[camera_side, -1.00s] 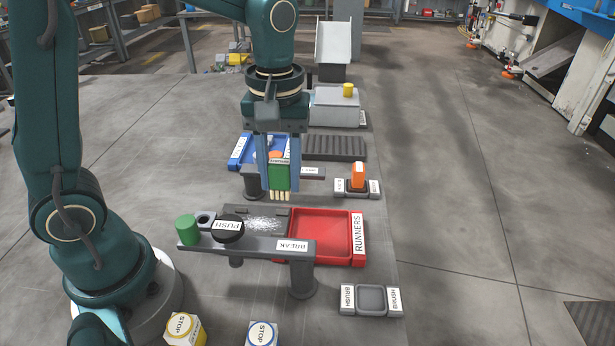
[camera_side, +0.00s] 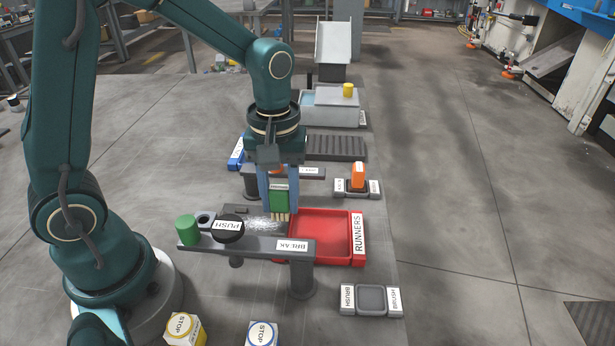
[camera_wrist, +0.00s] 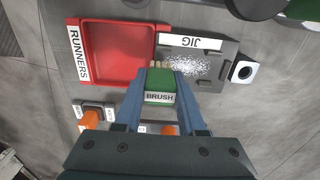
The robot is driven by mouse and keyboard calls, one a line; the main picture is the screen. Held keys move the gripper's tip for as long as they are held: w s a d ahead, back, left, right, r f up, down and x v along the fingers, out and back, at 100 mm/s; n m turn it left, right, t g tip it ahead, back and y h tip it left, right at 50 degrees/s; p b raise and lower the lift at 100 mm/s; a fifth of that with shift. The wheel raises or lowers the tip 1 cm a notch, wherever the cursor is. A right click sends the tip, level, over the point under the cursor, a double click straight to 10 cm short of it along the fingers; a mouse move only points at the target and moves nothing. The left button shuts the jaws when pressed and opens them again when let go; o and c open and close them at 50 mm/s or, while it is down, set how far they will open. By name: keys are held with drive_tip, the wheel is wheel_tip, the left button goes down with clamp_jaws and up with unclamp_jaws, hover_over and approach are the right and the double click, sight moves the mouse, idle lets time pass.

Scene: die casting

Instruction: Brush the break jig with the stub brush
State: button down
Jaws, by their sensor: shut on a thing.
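My gripper (camera_side: 279,209) is shut on the green stub brush (camera_side: 279,200), which points bristles down. In the wrist view the brush (camera_wrist: 160,84) carries a BRUSH label between my fingers, with pale bristles at its far end. The break jig (camera_wrist: 213,80) is a dark plate labelled JIG with a patch of white flecks (camera_wrist: 190,66) on it. The flecks also show in the side view (camera_side: 258,225), behind the grey BREAK bar (camera_side: 265,243). The bristles are at the right edge of the flecks in the side view; I cannot tell whether they touch.
A red RUNNERS tray (camera_side: 322,240) adjoins the jig on the right. The empty BRUSH holder (camera_side: 371,300) stands at the front right. The BREAK bar carries a black PUSH disc (camera_side: 229,228) and a green knob (camera_side: 187,229). An orange block (camera_side: 357,175) stands in a holder behind.

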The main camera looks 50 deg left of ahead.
sight(256, 224)
drive_tip(key=shift+f, duration=1.25)
drive_tip(key=shift+s+a+r, duration=0.15)
drive_tip(key=shift+s+a, duration=1.05)
drive_tip(key=shift+a, duration=0.05)
drive_tip(key=shift+s+a, duration=1.6)
drive_tip(key=shift+s, duration=0.05)
drive_tip(key=shift+w+d, duration=2.85)
drive_tip(key=shift+f, duration=0.2)
drive_tip(key=shift+s+a+f, duration=0.15)
drive_tip(key=shift+s+a, duration=1.35)
drive_tip(key=shift+s, duration=0.1)
drive_tip(key=shift+s+a+r, duration=0.2)
drive_tip(key=shift+s+a, duration=1.1)
drive_tip(key=shift+a, duration=0.05)
